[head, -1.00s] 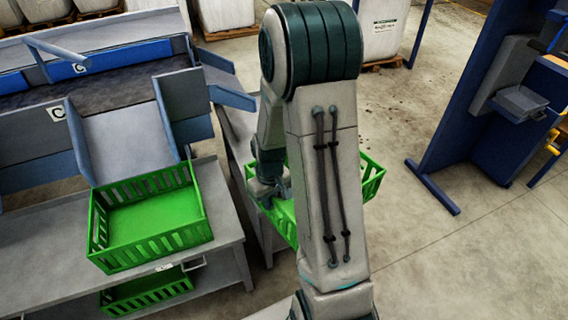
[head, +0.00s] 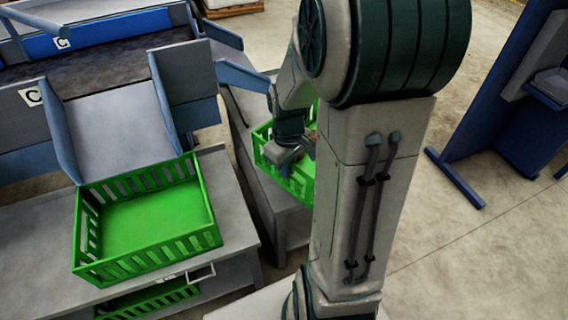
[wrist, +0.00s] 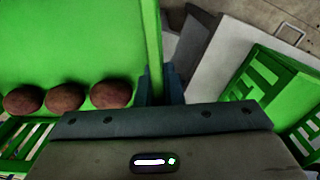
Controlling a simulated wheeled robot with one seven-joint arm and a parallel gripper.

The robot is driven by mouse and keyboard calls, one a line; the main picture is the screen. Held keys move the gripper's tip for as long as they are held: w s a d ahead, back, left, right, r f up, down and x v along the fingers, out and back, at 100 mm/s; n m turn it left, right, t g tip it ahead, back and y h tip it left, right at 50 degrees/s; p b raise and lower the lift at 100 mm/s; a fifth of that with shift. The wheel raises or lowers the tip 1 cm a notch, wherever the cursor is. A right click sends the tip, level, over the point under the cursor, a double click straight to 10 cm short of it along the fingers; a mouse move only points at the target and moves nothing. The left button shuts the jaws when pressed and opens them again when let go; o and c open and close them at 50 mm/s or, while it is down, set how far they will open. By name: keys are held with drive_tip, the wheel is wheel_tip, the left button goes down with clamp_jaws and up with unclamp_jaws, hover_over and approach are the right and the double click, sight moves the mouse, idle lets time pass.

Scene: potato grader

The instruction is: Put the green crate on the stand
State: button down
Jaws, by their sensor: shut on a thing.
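A green slatted crate (head: 303,181) is held by my gripper (head: 287,152) in the head view, partly hidden behind my arm. It is over the narrow grey stand (head: 276,209); I cannot tell whether it touches the top. In the wrist view my gripper (wrist: 162,88) is shut on the wall of this crate (wrist: 70,40). Three brown potatoes (wrist: 66,97) lie in a row inside it. A second green crate (head: 148,222) looks empty and sits on the grey bench at left, below a chute. A green crate (wrist: 262,85) also shows at right in the wrist view.
The grey bench (head: 35,240) carries the second crate, and another green crate (head: 150,304) is on its lower shelf. Blue-edged chutes (head: 108,135) marked C stand behind. A blue frame (head: 480,130) stands at right. The floor (head: 440,245) between is clear.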

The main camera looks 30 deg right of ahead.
drive_tip(key=w+f, duration=0.1)
drive_tip(key=w, duration=0.2)
drive_tip(key=w+f+b, duration=0.1)
drive_tip(key=w+f, duration=0.1)
drive_tip(key=w, duration=0.1)
drive_tip(key=w+f, duration=0.2)
drive_tip(key=shift+w+d+f+b, duration=0.1)
drive_tip(key=shift+w+d+b, duration=0.2)
drive_tip(key=shift+w+d, duration=0.1)
drive_tip(key=shift+f+b, duration=0.6)
drive_tip(key=shift+f, duration=1.35)
drive_tip(key=shift+f, duration=0.2)
drive_tip(key=c, duration=1.6)
unclamp_jaws()
drive_tip(key=shift+s, duration=0.1)
drive_tip(key=shift+o, duration=0.2)
drive_tip(key=shift+r, duration=0.1)
